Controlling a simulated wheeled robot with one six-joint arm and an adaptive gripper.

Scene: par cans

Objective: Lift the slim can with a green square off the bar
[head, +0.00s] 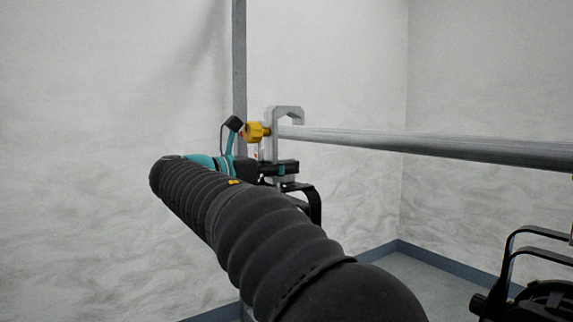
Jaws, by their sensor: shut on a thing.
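A silver hook clamp (287,112) with a yellow knob (257,132) stands upright at the left end of the bar (430,142). Its hook reaches over the bar's end; I cannot tell whether it rests on the bar. A black curved yoke (315,203) shows below the clamp. The can's body is hidden behind my arm, so no green square shows. My gripper (283,168) is at the clamp's lower part, just under the bar, and is shut on it. Its fingertips are small and partly covered.
Another black lamp (547,297) with a yoke is at the lower right, below the bar and apart from my gripper. A grey upright post (239,60) stands behind the clamp. Pale walls close off the back. Open space lies under the bar's middle.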

